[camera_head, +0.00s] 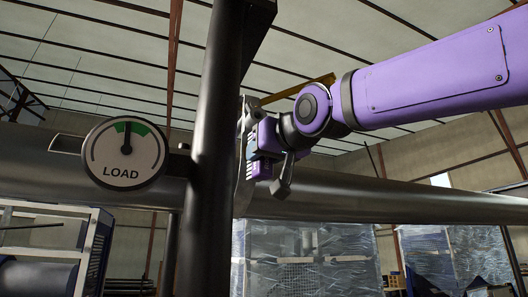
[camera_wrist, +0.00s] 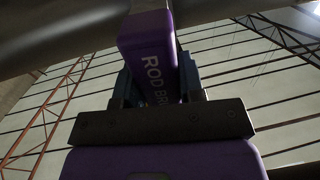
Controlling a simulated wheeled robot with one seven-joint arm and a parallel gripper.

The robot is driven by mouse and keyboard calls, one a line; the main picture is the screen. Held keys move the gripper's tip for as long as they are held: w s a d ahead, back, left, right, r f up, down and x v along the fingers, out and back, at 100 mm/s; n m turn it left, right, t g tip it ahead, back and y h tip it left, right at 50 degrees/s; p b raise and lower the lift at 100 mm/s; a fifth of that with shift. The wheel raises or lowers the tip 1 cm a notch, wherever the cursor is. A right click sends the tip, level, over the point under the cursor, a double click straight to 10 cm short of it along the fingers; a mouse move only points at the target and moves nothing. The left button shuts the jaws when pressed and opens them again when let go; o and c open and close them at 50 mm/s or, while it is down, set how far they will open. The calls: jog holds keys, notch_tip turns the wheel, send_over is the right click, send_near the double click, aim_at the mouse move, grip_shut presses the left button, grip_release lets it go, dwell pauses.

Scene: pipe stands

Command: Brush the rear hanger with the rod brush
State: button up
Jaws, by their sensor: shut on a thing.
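The rod brush (camera_wrist: 150,60) is a purple block with lettering that reads "ROD BR", the rest hidden. My gripper (camera_wrist: 158,85) is shut on it, with a dark finger on each side. In the head view my gripper (camera_head: 262,160) is just right of a dark vertical post (camera_head: 212,130), which may hide part of the brush. A light grey upright piece (camera_head: 243,145) shows between post and gripper. I cannot tell which part is the rear hanger, nor whether the brush touches anything. In the wrist view, the brush's far end reaches up to a dark rounded surface.
A thick grey pipe (camera_head: 400,202) runs across behind the post and my gripper. A round LOAD gauge (camera_head: 124,152) is left of the post, its needle upright in the green band.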

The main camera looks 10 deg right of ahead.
jog(key=shift+w+a, duration=0.1)
jog(key=shift+w, duration=0.4)
jog(key=shift+d, duration=0.6)
jog(key=shift+s+a, duration=0.15)
jog(key=shift+a, duration=1.05)
jog(key=shift+w+d, duration=0.2)
jog(key=shift+d, duration=0.4)
jog(key=shift+w+d, duration=0.2)
jog(key=shift+d, duration=0.35)
jog(key=shift+s+a, duration=0.2)
jog(key=shift+a, duration=0.4)
jog(key=shift+s+a, duration=0.15)
jog(key=shift+a, duration=0.4)
jog(key=shift+d, duration=0.15)
